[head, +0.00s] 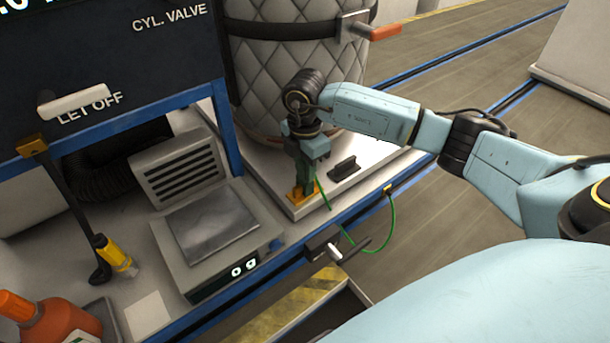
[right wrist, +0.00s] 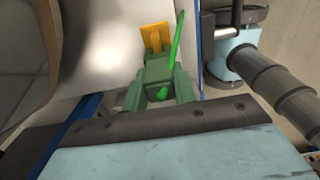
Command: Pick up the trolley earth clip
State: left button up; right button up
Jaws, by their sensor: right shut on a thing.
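The trolley earth clip (head: 305,178) is a dark green clip at the front edge of the pale platform under the quilted vessel. My right gripper (head: 304,165) comes down over it from above and is shut on it. In the right wrist view the green clip (right wrist: 160,82) shows just beyond the dark edge of my gripper, with a bright green lead on it. An orange tab (head: 302,194) lies at the clip's lower end; it also shows in the right wrist view (right wrist: 155,37). I cannot tell whether clip and tab touch. My left gripper is not in view.
The green lead (head: 391,226) loops to a yellow lug on the blue rail. A dark block (head: 345,168) sits right of the clip. The quilted vessel (head: 290,70) rises behind. A scale (head: 215,240) reading 0 g stands left. Open floor lies right.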

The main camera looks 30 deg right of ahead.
notch_tip(320, 180, up, 10)
jog(key=n, duration=0.3)
jog(key=a+n, duration=0.1)
jog(key=n, duration=0.1)
jog(key=shift+s+n, duration=0.15)
jog(key=shift+n, duration=0.25)
jog(key=s+a+m, duration=0.2)
jog(key=a+m, duration=0.2)
jog(key=m, duration=0.8)
jog(key=s+a+m, duration=0.2)
jog(key=a+m, duration=0.1)
jog(key=m, duration=0.9)
jog(key=shift+s+a+m, duration=0.3)
jog(key=shift+s+a, duration=0.05)
jog(key=shift+a, duration=0.05)
